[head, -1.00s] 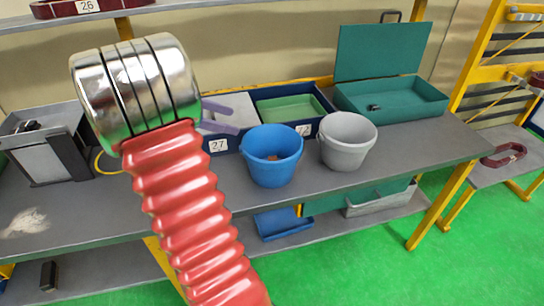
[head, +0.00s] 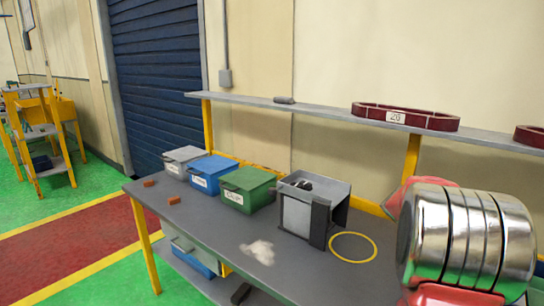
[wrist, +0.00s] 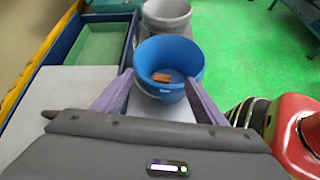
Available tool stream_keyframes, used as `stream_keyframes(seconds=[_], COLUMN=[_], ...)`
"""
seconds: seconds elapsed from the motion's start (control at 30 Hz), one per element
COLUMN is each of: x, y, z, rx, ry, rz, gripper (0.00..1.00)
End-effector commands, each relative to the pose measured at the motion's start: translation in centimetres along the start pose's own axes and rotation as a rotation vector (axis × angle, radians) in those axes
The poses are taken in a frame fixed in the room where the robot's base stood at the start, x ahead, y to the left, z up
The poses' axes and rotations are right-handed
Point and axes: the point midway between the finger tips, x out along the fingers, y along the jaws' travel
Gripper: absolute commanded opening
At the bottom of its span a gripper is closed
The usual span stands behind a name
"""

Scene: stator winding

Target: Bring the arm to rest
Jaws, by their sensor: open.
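My gripper (wrist: 160,84) shows in the wrist view, with its two purple fingers spread and nothing held between them. A blue bucket (wrist: 168,58) lies just beyond the fingertips in the picture; whether they touch it I cannot tell. Small orange-brown pieces (wrist: 162,77) lie in the bucket. In the head view my arm (head: 465,240), with its chrome joint and red parts, is at the right edge. My gripper is out of the head view.
A grey bucket (wrist: 167,15) stands beyond the blue one, and a green tray (wrist: 103,45) is at left. On the bench (head: 190,222) stand a grey box (head: 186,160), a blue box (head: 208,172), a green box (head: 247,188) and a grey machine (head: 312,205). A shelf (head: 300,108) runs above.

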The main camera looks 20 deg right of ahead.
Motion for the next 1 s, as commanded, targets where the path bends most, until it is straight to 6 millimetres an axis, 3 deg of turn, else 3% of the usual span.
stream_keyframes(seconds=[0.2, 0.37, 0.7, 1.0], x=[0.8, -0.7, -6.8, -12.6], y=[-2.9, -5.7, -12.4, -18.8], z=[-4.2, -6.4, -10.1, -11.8], rx=[0.142, 0.257, 0.476, 0.606], ry=[0.142, 0.262, 0.541, 0.774], rz=[-0.048, -0.074, -0.132, -0.198], gripper=[0.65, 0.65, 0.65, 0.65])
